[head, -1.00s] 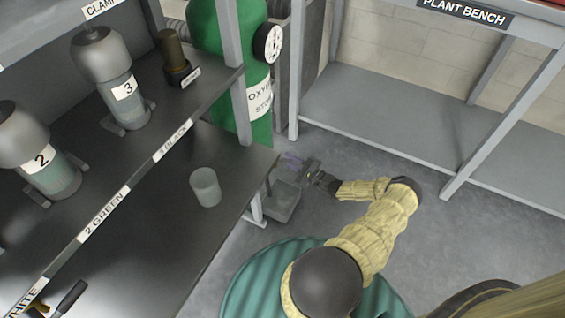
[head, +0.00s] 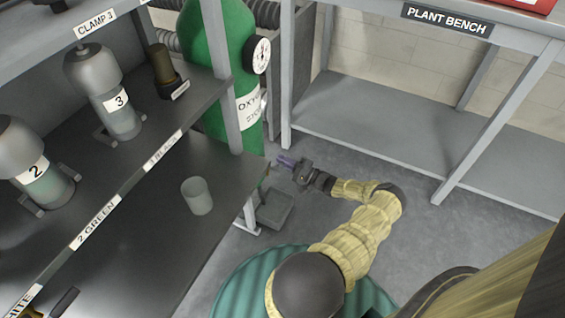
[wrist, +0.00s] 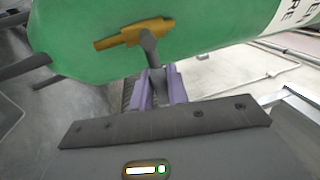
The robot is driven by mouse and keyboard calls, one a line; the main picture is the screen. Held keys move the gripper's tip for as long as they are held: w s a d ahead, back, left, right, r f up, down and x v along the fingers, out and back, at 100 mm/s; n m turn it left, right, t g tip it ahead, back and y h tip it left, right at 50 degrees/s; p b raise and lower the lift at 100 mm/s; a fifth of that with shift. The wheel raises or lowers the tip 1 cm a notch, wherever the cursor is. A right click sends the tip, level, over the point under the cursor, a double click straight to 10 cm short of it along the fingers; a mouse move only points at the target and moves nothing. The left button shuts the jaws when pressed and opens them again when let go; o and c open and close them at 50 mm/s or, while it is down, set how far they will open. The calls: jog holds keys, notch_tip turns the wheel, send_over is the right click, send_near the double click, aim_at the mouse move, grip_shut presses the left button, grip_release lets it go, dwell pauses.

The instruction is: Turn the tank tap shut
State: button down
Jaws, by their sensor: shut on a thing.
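The tank is a green cylinder labelled OXYGEN STORE (head: 222,90); its green side fills the top of the wrist view (wrist: 75,30). A brass tap body (wrist: 125,36) sticks out of it there, with a grey lever (wrist: 149,46) pointing down toward my gripper. My gripper (head: 286,161) is low beside the tank's foot in the head view. In the wrist view its purple fingers (wrist: 156,82) stand on both sides of the lever's end and are shut on it. The tap itself cannot be made out in the head view.
The dark bench (head: 140,245) with a cup (head: 197,195) is at left. A bench post (head: 287,95) and the plant bench shelf (head: 390,125) are right of the tank. A teal ribbed drum (head: 240,285) stands in front.

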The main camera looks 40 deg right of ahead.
jog(key=shift+s+f, duration=0.1)
jog(key=shift+s, duration=0.05)
jog(key=c, duration=1.4)
grip_release()
jog(key=shift+c, duration=0.2)
jog(key=b+v, duration=0.4)
jog(key=v, duration=1.3)
jog(key=shift+s, duration=0.15)
